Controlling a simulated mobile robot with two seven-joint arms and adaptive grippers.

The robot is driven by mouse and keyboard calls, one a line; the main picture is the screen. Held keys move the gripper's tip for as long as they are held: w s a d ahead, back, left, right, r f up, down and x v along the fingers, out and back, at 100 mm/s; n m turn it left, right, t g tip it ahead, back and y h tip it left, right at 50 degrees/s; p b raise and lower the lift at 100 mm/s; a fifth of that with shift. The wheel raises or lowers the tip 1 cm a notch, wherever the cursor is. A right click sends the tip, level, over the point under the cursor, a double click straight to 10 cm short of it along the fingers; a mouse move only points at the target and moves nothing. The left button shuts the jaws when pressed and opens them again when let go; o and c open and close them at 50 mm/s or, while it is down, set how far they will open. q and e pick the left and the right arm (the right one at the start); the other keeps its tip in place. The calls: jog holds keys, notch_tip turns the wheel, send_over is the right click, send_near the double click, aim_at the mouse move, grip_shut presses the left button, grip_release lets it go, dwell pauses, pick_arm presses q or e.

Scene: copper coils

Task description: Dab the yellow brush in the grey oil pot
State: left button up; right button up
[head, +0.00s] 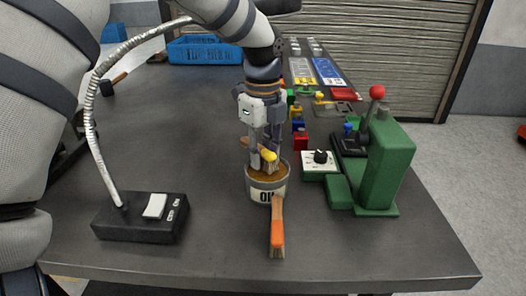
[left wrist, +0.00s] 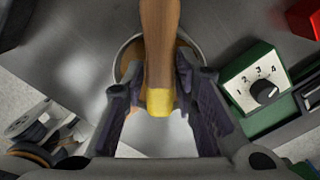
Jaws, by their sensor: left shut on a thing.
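The grey oil pot (head: 281,193), a tin with dark lettering and brown oil inside, stands on the bench near the front. My left gripper (head: 264,150) is directly above it, pointing down, shut on the yellow brush (head: 266,154). The brush's wooden handle and yellow end (left wrist: 160,103) lie between the fingers in the left wrist view, with the pot's rim (left wrist: 124,62) behind. The bristles point down at the pot's mouth; I cannot tell how deep they are. My right gripper is not in view.
An orange-handled brush (head: 277,238) lies in front of the pot. A green press (head: 388,170) and a dial box (head: 319,162) stand to the right. A black switch box (head: 140,218) with a metal hose is at left. A blue crate (head: 205,50) is at the back.

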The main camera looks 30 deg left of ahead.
aim_at(263, 149)
pick_arm(q)
jog(key=shift+f, duration=0.4)
jog(key=shift+f, duration=0.1)
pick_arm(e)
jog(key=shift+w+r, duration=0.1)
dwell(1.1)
pick_arm(q)
notch_tip(263, 149, up, 5)
jog(key=shift+r+p, duration=0.1)
jog(key=shift+p, duration=0.45)
jog(key=shift+r, duration=1)
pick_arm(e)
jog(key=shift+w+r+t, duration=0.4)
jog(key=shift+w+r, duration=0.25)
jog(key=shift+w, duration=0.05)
pick_arm(q)
jog(key=shift+f, duration=0.1)
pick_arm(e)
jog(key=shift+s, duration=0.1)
